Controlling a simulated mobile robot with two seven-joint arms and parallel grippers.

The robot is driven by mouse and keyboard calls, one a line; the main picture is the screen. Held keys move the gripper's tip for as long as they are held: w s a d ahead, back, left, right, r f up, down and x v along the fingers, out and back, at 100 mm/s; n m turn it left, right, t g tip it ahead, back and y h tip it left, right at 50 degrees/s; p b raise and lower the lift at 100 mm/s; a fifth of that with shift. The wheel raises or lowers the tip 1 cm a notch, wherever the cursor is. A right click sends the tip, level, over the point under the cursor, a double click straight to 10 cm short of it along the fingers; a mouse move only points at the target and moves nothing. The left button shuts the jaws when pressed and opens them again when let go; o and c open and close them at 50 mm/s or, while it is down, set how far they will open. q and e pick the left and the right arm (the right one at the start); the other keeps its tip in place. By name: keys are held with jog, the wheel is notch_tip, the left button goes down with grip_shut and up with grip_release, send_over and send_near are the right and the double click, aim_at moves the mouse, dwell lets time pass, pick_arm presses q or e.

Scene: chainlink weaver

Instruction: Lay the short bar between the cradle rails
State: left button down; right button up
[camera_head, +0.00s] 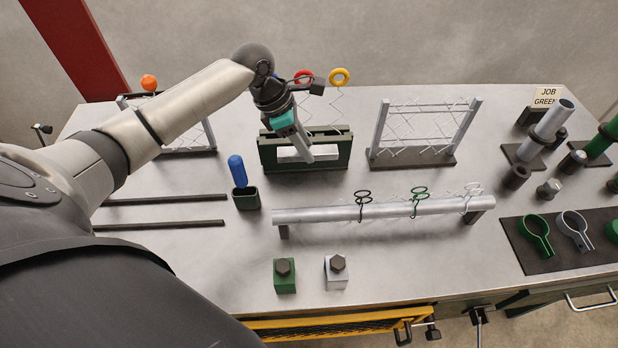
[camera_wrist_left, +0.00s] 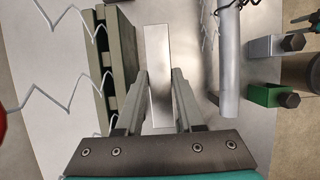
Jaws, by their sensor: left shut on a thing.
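My left gripper (camera_head: 307,156) points down at the green slotted holder (camera_head: 268,154) in the middle back of the bench. It is shut on the short bar (camera_head: 290,155), a plain silver-grey bar. In the left wrist view the bar (camera_wrist_left: 157,50) lies between the fingers of the left gripper (camera_wrist_left: 160,88), beside the upright green plates (camera_wrist_left: 121,55). I cannot tell whether it touches the holder. Two dark parallel rails, the back one (camera_head: 165,199) and the front one (camera_head: 160,225), lie on the bench at the left, with bare bench between them. My right gripper is not in view.
A green cup with a blue-handled tool (camera_head: 238,172) stands between the rails and the holder. A long silver tube (camera_head: 390,209) with wire hooks lies in front. Wire-mesh frames stand left and right (camera_head: 412,156) of the holder. Two bolt blocks (camera_head: 284,276) stand near the front edge.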

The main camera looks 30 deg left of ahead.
pick_arm(q)
jog(key=b, duration=0.1)
send_over(311, 188)
jog(key=a, duration=0.1)
jog(key=f, duration=0.7)
jog(key=shift+s, duration=0.3)
jog(key=shift+a+f, duration=0.1)
jog(key=shift+f, duration=0.35)
notch_tip(311, 188, down, 4)
jog(key=shift+b, duration=0.85)
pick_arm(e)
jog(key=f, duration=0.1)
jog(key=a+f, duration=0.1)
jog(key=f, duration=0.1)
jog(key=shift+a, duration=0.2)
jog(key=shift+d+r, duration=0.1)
pick_arm(q)
jog(key=c, duration=0.5)
grip_release()
jog(key=shift+f, duration=0.15)
